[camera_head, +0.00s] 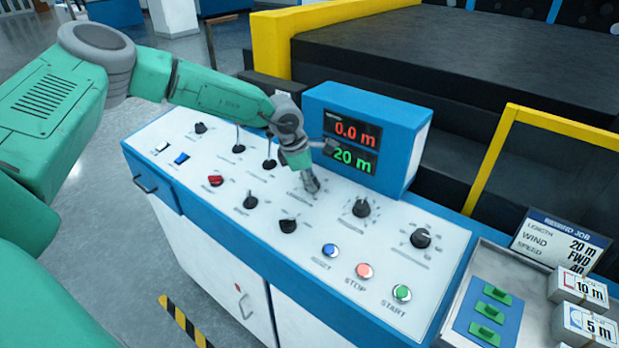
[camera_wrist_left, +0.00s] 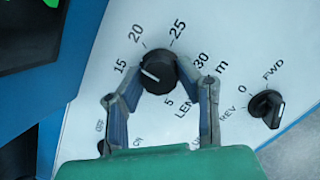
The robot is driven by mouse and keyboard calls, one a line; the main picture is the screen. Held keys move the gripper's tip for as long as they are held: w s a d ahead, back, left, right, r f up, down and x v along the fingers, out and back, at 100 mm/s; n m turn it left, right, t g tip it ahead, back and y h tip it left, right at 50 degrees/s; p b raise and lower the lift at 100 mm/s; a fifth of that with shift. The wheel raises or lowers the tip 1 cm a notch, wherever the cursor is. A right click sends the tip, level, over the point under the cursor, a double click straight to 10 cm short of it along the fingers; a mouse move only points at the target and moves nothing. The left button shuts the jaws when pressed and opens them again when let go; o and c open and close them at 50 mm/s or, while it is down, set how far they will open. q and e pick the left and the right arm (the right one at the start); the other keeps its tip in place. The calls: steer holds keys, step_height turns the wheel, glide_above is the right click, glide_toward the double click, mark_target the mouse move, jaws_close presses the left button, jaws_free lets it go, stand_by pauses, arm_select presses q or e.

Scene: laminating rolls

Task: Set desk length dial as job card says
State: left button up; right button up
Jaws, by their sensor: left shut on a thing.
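The black length dial (camera_wrist_left: 158,73) sits on the white panel between my left gripper's fingers in the left wrist view. Its printed scale runs through 5, 15, 20, 25 and 30 m. Its white line points left and slightly up, near the 15 side; the exact mark is hard to tell. My left gripper (camera_head: 314,188) is shut on the dial and hides it in the head view; it also shows in the left wrist view (camera_wrist_left: 163,82). The job card (camera_head: 560,244) reads length 20 m, wind FWD. The display (camera_head: 352,144) reads 0.0 m in red and 20 m in green.
A REV-0-FWD selector (camera_wrist_left: 267,106) is beside the length dial. Other knobs (camera_head: 361,207) and the reset, stop and start buttons (camera_head: 365,271) are on the same desk (camera_head: 190,195). The blue display housing (camera_head: 405,135) stands close behind the gripper. A tray with boxes (camera_head: 577,288) is at right.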

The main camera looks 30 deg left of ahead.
arm_select(q)
steer(key=n, duration=0.3)
steer(key=shift+s+f+n+y, duration=0.15)
steer(key=shift+f+n+y, duration=0.05)
steer(key=shift+n+y, duration=0.1)
steer(key=n, duration=0.2)
steer(key=shift+d+n+t, duration=0.1)
steer(key=shift+n+t, duration=0.2)
steer(key=shift+n, duration=0.1)
steer(key=n+y, duration=0.1)
steer(key=n, duration=0.2)
steer(key=shift+n+b, duration=0.3)
steer(key=shift+n, duration=0.1)
steer(key=n+b, duration=0.1)
steer(key=n, duration=0.3)
steer(key=shift+n+y, duration=0.3)
steer(key=shift+y, duration=0.1)
steer(key=n+g+b, duration=0.1)
steer(key=n+b, duration=0.1)
steer(key=n, duration=0.4)
steer(key=shift+y, duration=0.4)
steer(key=n, duration=0.3)
steer(key=n+b, duration=0.1)
steer(key=n, duration=0.2)
steer(key=shift+w+r+g, duration=0.1)
steer(key=shift+w+g, duration=0.1)
steer(key=shift+g, duration=0.2)
steer(key=shift+n, duration=0.4)
